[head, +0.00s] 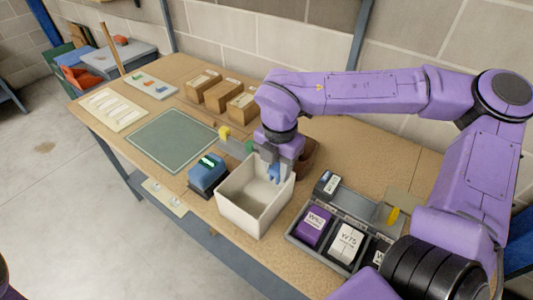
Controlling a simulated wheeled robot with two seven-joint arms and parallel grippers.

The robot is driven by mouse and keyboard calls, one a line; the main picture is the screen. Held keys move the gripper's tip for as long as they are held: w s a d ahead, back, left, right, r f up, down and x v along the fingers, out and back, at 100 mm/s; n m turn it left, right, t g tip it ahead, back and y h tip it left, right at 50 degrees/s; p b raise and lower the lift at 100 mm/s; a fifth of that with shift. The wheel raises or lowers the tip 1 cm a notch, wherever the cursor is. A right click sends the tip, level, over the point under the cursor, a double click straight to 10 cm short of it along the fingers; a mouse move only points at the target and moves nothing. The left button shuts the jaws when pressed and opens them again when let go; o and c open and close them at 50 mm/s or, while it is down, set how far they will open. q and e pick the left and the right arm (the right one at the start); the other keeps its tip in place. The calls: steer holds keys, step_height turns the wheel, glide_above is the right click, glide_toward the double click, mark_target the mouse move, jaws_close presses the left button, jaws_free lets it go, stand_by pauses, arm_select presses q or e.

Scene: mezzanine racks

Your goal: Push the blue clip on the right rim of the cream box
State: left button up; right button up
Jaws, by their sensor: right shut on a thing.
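The cream box (245,209) stands open at the table's front edge, left of the grey tray. My right gripper (273,173) points down at the far right part of the box's opening. It is shut on the blue clip (274,172), which shows as a small blue piece between the fingers. The fingers hide part of the clip, and I cannot tell if it touches the rim. My left gripper is not in view.
A blue device with a green display (207,174) stands just left of the box. A grey divided tray (305,241) with labelled boxes lies to the right. Brown cartons (222,95) stand behind. The green mat (172,140) is bare.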

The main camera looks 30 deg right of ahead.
mark_target(278, 195)
steer(key=f+b, duration=0.4)
steer(key=f, duration=0.1)
steer(key=shift+s+d, duration=0.1)
steer(key=shift+s, duration=0.1)
steer(key=shift+f, duration=0.25)
steer(key=shift+s+r, duration=0.15)
steer(key=shift+s, duration=0.25)
steer(key=shift+w+f, duration=0.25)
arm_select(q)
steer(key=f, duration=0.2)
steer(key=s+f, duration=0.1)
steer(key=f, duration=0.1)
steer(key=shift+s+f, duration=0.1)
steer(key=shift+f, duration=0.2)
steer(key=shift+b, duration=0.3)
arm_select(e)
steer(key=shift+s+f, duration=0.1)
steer(key=shift+f, duration=0.05)
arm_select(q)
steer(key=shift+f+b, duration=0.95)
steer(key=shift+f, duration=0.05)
arm_select(e)
steer(key=shift+f, duration=1.3)
